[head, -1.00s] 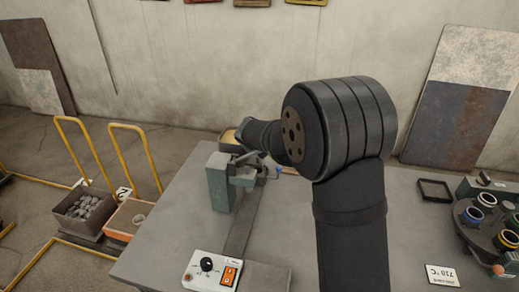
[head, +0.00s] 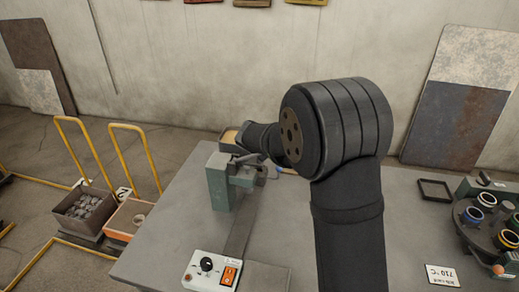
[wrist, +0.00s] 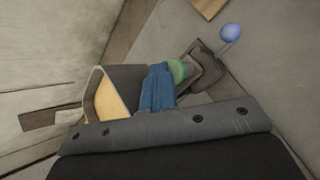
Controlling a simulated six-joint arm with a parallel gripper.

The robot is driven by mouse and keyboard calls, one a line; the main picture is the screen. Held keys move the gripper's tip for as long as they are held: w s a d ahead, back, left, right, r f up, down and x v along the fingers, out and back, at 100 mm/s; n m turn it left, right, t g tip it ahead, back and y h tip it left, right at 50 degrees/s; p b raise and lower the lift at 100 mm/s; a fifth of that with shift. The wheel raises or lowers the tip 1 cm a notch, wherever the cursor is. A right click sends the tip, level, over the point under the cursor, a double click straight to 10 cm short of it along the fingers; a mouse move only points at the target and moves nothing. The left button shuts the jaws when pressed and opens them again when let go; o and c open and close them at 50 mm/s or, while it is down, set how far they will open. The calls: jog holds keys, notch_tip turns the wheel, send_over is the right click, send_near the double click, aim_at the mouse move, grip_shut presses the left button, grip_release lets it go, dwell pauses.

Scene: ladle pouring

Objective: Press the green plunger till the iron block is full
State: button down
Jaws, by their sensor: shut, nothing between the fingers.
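The green plunger's round knob (wrist: 177,70) shows in the wrist view, right at the tip of my blue fingers. My gripper (wrist: 160,72) is shut and empty; its tip borders the knob in the picture, but I cannot tell whether they touch. In the head view my dark wrist hangs over the top of a grey-green stand (head: 218,185), and my fingers and the green knob are hidden there. A dark grey fixture (wrist: 207,70) lies just beyond the knob. I cannot make out the iron block or its fill level.
A blue ball-shaped knob (wrist: 230,32) stands beyond the fixture. A control box (head: 210,270) with a dial and orange switch is in front. A round rack of cups (head: 490,222) stands at the right.

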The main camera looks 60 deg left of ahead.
jog(key=shift+r, duration=1.35)
jog(key=shift+r, duration=2.55)
notch_tip(320, 180, up, 4)
jog(key=shift+f, duration=0.1)
dwell(0.5)
jog(key=shift+f, duration=0.15)
jog(key=shift+f, duration=4.3)
